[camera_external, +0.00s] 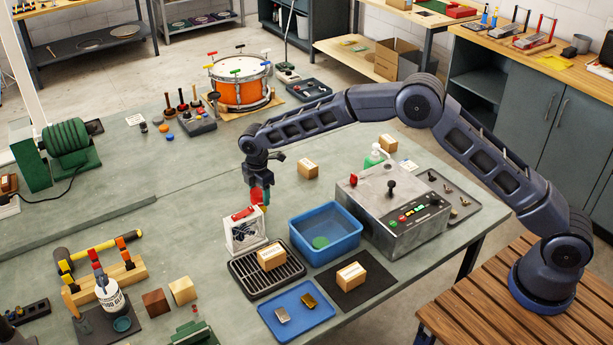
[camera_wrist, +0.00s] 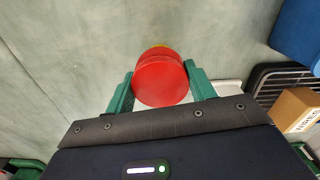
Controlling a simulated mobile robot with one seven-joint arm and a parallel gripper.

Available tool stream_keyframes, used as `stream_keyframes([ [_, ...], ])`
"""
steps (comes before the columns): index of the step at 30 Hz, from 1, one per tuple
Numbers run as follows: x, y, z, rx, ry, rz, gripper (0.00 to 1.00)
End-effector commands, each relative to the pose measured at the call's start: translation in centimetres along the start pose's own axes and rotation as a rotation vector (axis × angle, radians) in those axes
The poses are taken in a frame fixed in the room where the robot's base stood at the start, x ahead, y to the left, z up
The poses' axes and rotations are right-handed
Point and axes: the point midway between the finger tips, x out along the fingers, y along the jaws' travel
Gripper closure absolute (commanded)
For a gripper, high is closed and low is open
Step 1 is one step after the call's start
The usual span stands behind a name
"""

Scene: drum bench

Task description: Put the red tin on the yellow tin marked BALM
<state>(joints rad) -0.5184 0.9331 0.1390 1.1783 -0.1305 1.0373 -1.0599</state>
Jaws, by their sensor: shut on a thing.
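The red tin (camera_wrist: 160,78) is round and sits between the green fingertips of my gripper (camera_wrist: 160,85) in the wrist view. My gripper is shut on it. In the external view the red tin (camera_external: 256,196) shows at my gripper (camera_external: 262,194), above and behind the white stand. A thin yellow edge (camera_wrist: 160,46) shows just past the red tin in the wrist view, mostly hidden by it. It may be the yellow tin, but no BALM marking is legible. I cannot tell whether the red tin touches it.
A white stand with a red top (camera_external: 243,230) is close by my gripper. A grey control box (camera_external: 385,235) stands right. The bench left of my gripper is fairly clear.

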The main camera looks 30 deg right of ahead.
Motion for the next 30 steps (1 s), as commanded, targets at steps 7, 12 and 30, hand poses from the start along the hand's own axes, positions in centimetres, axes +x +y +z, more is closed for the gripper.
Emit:
stream_keyframes([
  [7,0.2,0.0,0.0,0.000,0.000,0.000,0.24],
  [12,0.2,0.0,0.0,0.000,0.000,0.000,0.24],
  [30,-7.1,0.1,0.0,0.001,0.002,0.002,0.24],
])
